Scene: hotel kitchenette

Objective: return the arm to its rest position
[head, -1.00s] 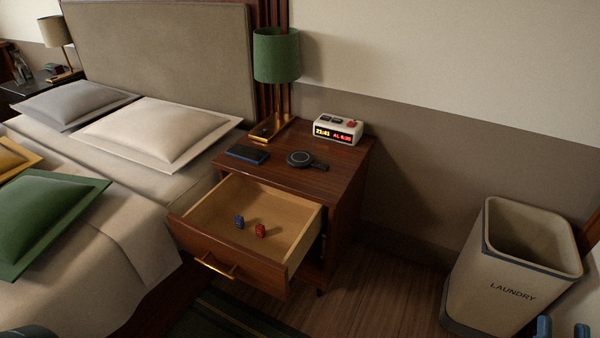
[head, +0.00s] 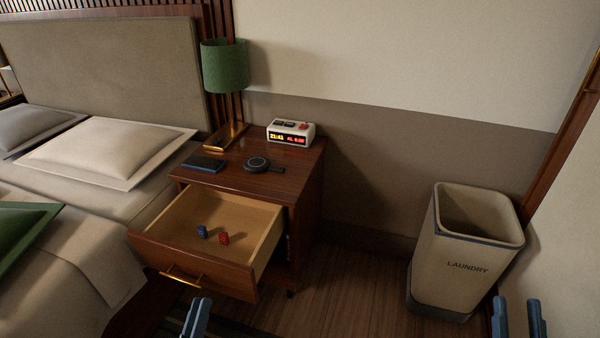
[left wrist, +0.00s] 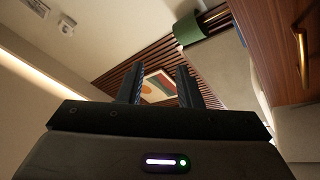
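My left gripper (head: 196,318) shows at the bottom of the head view, in front of the open drawer (head: 190,262). In the left wrist view its two fingers (left wrist: 160,87) stand apart with nothing between them. My right gripper (head: 518,318) is at the bottom right of the head view, near the laundry bin. Its two blue fingers are apart and empty. The rest of both arms is out of view.
A blue piece (head: 202,232) and red piece (head: 224,238) lie inside the drawer. A laundry bin (head: 455,265) stands right; floor (head: 345,290) between is clear.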

